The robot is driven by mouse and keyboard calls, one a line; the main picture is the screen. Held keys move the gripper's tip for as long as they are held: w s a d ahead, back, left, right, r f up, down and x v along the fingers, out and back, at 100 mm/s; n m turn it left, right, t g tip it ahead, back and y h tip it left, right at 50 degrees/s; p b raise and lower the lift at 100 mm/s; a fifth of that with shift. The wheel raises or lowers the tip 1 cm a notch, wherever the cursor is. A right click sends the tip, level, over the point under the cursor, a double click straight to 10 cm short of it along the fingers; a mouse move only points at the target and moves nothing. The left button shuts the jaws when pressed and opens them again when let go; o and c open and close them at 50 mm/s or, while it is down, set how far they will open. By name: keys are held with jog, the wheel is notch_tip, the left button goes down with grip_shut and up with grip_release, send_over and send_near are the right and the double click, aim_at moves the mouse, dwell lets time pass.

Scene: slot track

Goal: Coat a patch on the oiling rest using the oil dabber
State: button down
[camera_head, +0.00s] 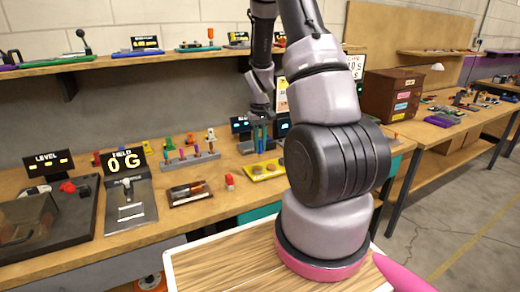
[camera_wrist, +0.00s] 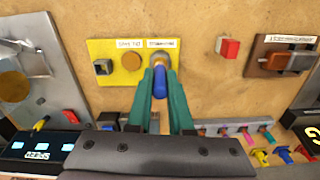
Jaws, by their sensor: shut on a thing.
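My gripper (camera_wrist: 159,90), with teal fingers, is shut on the blue handle (camera_wrist: 160,84) of what looks like the oil dabber. In the wrist view the yellow plate (camera_wrist: 97,50) carries two white labels, too small to read surely, an orange round patch (camera_wrist: 131,61) and a small black block (camera_wrist: 103,67). The handle's far end is over the plate's right part, below the right label. Whether it touches the plate cannot be told.
A red block (camera_wrist: 228,47) and a dark brown tray (camera_wrist: 257,60) lie right of the plate in the wrist view. A grey rack (camera_head: 190,161) with several coloured-handled tools stands behind. A grey metal fixture (camera_wrist: 45,85) is on the wrist view's left. Bare wood lies between them.

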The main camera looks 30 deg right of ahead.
jog(key=shift+r, duration=0.1)
jog(key=shift+r, duration=1.4)
jog(key=shift+w+a+f, duration=0.1)
jog(key=shift+a+f, duration=0.05)
jog(key=shift+f, duration=0.45)
